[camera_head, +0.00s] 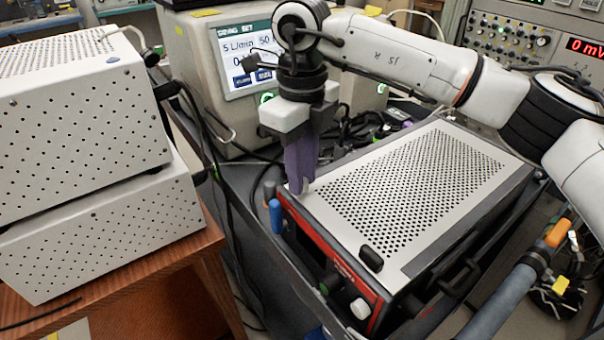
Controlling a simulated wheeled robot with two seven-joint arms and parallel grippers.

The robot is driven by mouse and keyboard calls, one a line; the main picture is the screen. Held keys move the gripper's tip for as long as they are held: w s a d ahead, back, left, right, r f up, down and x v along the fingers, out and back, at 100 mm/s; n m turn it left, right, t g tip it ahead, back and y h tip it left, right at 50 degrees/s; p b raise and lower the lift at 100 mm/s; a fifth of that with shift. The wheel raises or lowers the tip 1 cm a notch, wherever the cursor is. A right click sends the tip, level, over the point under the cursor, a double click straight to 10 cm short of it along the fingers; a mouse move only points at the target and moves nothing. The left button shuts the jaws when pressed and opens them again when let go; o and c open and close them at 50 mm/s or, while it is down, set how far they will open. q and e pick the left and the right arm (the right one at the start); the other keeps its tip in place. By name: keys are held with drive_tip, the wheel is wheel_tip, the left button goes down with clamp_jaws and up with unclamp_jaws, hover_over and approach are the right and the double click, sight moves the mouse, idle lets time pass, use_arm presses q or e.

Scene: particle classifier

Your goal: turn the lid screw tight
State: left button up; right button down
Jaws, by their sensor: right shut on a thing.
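The particle classifier is a box with a red-edged front and a perforated pale metal lid (410,190). My right gripper (299,186) points down with purple fingers at the lid's front left corner. Its fingers are shut on the lid screw there, which they hide almost wholly. A black knob (371,258) stands on the lid's front right corner, apart from the gripper. My left gripper is not in view.
White perforated boxes (80,130) stand on a wooden table at left. A instrument with a lit screen (250,55) stands behind the gripper. Cables (365,130) lie behind the lid. A blue-tipped fitting (275,215) and a white knob (360,308) stick out at the front.

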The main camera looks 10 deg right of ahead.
drive_tip(key=m+b, duration=0.1)
drive_tip(key=m, duration=0.4)
drive_tip(key=shift+m, duration=0.3)
drive_tip(key=shift+m+b, duration=0.35)
drive_tip(key=shift+m, duration=1.95)
drive_tip(key=c, duration=1.6)
unclamp_jaws()
drive_tip(key=shift+r, duration=0.1)
wheel_tip(320, 180, up, 10)
drive_tip(key=shift+r, duration=0.15)
